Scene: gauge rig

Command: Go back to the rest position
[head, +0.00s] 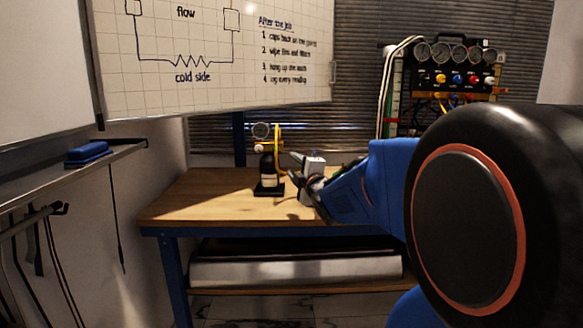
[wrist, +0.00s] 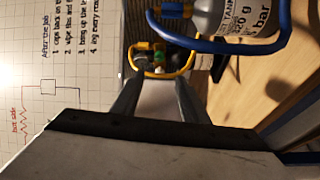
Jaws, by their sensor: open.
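My gripper (head: 294,167) is above the wooden bench, just right of a small dark cylinder (head: 268,168) with a gauge and yellow hose on top. In the wrist view my gripper (wrist: 156,82) shows two grey fingers spread apart, with nothing held between them. A yellow hose (wrist: 190,66) passes beyond the fingertips; I cannot tell whether it touches them. A grey cylinder (wrist: 228,18) with printed text and a blue hose (wrist: 225,46) lie beyond, at upper right. My blue forearm hides part of the bench's right side.
The wooden bench (head: 200,197) is clear at its left. A whiteboard (head: 220,45) hangs behind it. A gauge panel (head: 455,65) with hoses stands at back right. A wall rail (head: 60,162) with a blue eraser (head: 88,153) is at left.

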